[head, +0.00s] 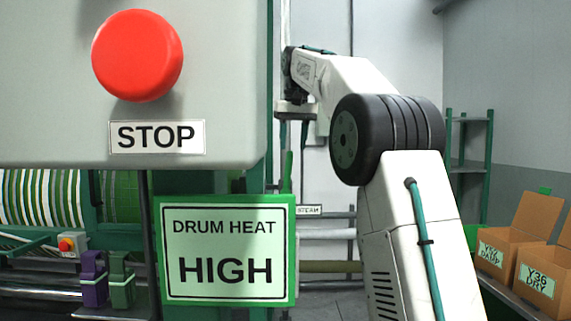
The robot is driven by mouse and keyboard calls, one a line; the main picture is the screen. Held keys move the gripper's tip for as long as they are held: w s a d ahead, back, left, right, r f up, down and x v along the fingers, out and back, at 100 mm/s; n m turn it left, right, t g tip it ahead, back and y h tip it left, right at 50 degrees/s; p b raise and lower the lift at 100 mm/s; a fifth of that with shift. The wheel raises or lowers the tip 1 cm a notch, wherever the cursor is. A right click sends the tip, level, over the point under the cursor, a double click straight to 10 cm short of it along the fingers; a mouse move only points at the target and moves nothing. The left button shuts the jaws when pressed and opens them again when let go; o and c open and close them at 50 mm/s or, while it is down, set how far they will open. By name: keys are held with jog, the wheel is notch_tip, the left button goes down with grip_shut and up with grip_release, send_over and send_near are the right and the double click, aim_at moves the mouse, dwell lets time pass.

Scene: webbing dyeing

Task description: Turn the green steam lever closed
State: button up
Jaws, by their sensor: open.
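The green steam lever (287,172) stands roughly upright, just right of the drum heat sign, above a small STEAM label (309,210). Its lower end is partly hidden by the sign, and I cannot tell how it joins the pipe. My gripper (293,122) points down at the end of my arm, above the lever in the picture. It is small and partly hidden near the edge of the stop box. It is open, with nothing seen in it, and appears apart from the lever.
A grey box with a red STOP button (137,55) fills the upper left close by. The green-framed DRUM HEAT HIGH sign (225,250) hangs below it. Horizontal pipes (328,234) run behind. Cardboard boxes (516,235) and a green shelf (470,150) stand at right.

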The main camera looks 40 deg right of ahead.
jog(key=s+a, duration=0.3)
jog(key=s, duration=0.6)
jog(key=shift+s+r, duration=0.4)
jog(key=shift+r, duration=0.05)
